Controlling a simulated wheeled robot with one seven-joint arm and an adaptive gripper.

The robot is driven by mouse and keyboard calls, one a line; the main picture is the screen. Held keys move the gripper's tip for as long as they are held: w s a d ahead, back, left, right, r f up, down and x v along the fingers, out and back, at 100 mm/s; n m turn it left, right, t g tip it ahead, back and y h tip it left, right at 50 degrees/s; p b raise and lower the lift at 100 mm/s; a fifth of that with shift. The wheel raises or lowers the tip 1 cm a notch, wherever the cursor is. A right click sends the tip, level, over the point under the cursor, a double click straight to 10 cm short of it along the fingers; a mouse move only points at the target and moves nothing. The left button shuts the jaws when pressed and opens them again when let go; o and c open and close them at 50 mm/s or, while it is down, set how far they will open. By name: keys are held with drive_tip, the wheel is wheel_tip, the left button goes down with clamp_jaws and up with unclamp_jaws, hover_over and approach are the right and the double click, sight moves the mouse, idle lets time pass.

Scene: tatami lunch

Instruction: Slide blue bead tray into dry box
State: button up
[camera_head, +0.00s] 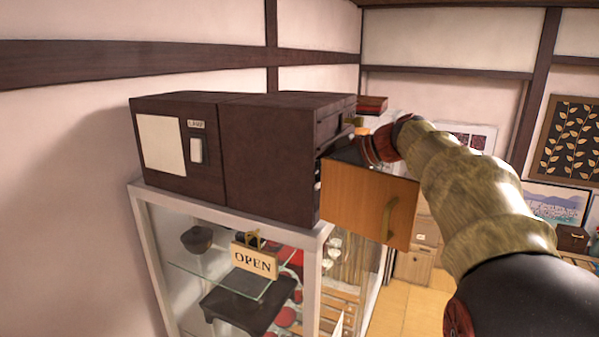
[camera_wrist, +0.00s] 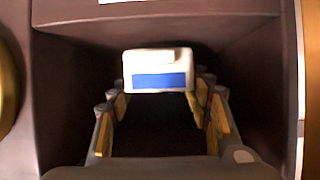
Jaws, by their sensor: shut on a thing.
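In the wrist view, my gripper (camera_wrist: 161,88) reaches into the dark open compartment of the dry box (camera_wrist: 75,65). Its fingers lie on either side of a small white piece with a blue front band, the blue bead tray (camera_wrist: 158,80). It is shut on the tray, inside the opening. The tray's far side and any beads are hidden. In the head view, the dry box (camera_head: 270,140) is a dark brown cabinet, with its orange-brown door (camera_head: 355,205) swung open. My arm comes from the right to the opening; the fingers and tray are hidden there.
The box stands on a glass display case (camera_head: 225,213) holding dark dishes and an OPEN sign (camera_head: 254,261). The open door with its handle hangs close below my wrist. The compartment walls are near the fingers on both sides. A small red box (camera_head: 372,104) is behind.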

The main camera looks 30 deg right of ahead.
drive_tip(key=shift+f, duration=0.4)
drive_tip(key=o, duration=0.8)
drive_tip(key=shift+a+f, duration=0.1)
drive_tip(key=o, duration=0.5)
drive_tip(key=shift+f, duration=0.1)
